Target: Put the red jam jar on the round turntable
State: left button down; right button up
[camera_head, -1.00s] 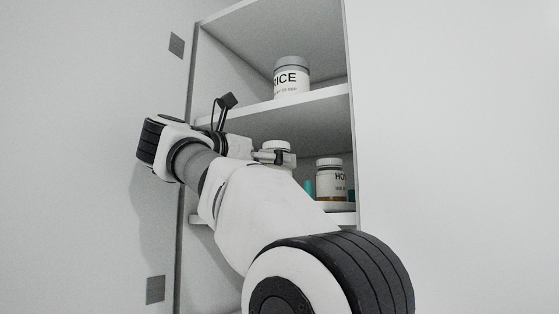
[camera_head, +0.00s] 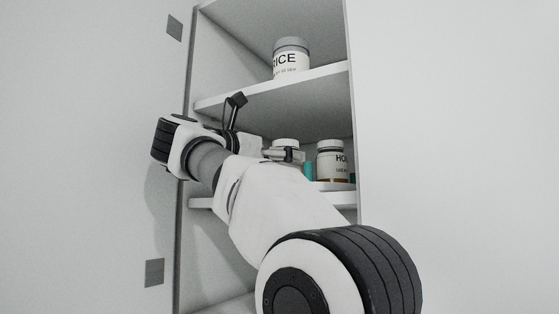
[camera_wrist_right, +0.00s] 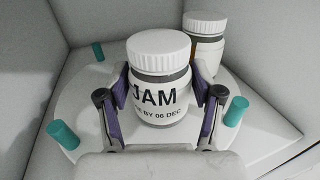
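The jam jar (camera_wrist_right: 160,100) has a white lid and a white JAM label; no red shows on it. My left gripper is not in view.
A honey jar (camera_head: 333,162) stands close to the right; a white-lidded jar (camera_wrist_right: 204,40) shows behind the jam jar in the wrist view. A rice jar (camera_head: 291,58) sits on the shelf above. Side walls and the upper shelf board (camera_head: 270,88) bound the bay.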

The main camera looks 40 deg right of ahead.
jog(key=shift+o, duration=1)
jog(key=shift+a+r, duration=0.1)
jog(key=shift+a, duration=0.2)
jog(key=shift+a+r, duration=0.15)
jog(key=shift+a, duration=0.55)
jog(key=shift+d, duration=0.15)
jog(key=shift+a, duration=0.2)
jog(key=a, duration=1.1)
jog(key=shift+a, duration=0.4)
